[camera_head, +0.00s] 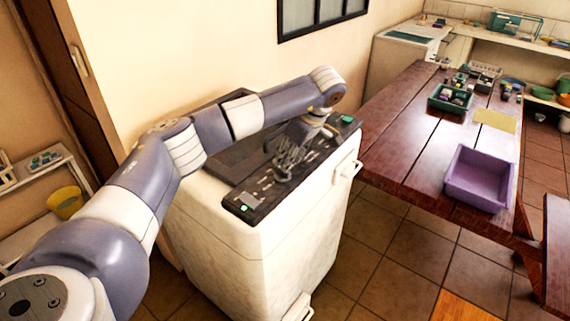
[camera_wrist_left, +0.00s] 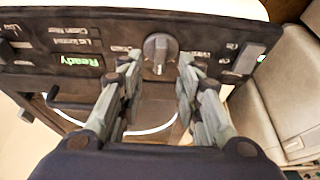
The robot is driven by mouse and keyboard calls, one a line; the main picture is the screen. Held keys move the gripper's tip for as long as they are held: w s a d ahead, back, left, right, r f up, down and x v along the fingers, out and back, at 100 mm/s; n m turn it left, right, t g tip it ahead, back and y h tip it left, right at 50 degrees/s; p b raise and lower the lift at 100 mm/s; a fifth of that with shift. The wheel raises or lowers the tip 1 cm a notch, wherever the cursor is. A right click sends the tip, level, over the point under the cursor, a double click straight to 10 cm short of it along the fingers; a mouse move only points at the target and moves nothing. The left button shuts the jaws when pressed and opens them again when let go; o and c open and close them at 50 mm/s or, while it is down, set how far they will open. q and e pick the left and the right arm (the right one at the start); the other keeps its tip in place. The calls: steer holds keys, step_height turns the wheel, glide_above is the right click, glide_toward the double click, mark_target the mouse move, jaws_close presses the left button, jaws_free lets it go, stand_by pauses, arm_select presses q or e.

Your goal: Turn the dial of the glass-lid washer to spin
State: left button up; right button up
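The washer (camera_head: 253,240) is a white machine with a dark top and a dark control panel (camera_head: 262,196) along its front edge. In the left wrist view the dial (camera_wrist_left: 158,46) is a grey round knob with a raised grip, on the panel between printed labels. A green display (camera_wrist_left: 82,61) beside it reads "Ready". My left gripper (camera_head: 284,170) is over the panel, pointing down. In the left wrist view its fingers (camera_wrist_left: 160,64) are apart, one on each side of the dial, with nothing visibly between them but the dial. Contact cannot be told. My right gripper is out of view.
A wooden table (camera_head: 405,137) stands right of the washer, with a purple bin (camera_head: 480,178) and a green tray (camera_head: 451,97) on it. Another white machine (camera_head: 397,62) stands at the back. A wall is behind the washer. Tiled floor (camera_head: 395,262) is open in front.

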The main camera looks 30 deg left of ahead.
arm_select(q)
steer(key=v, duration=0.7)
steer(key=shift+d+r, duration=0.2)
steer(key=shift+r, duration=0.1)
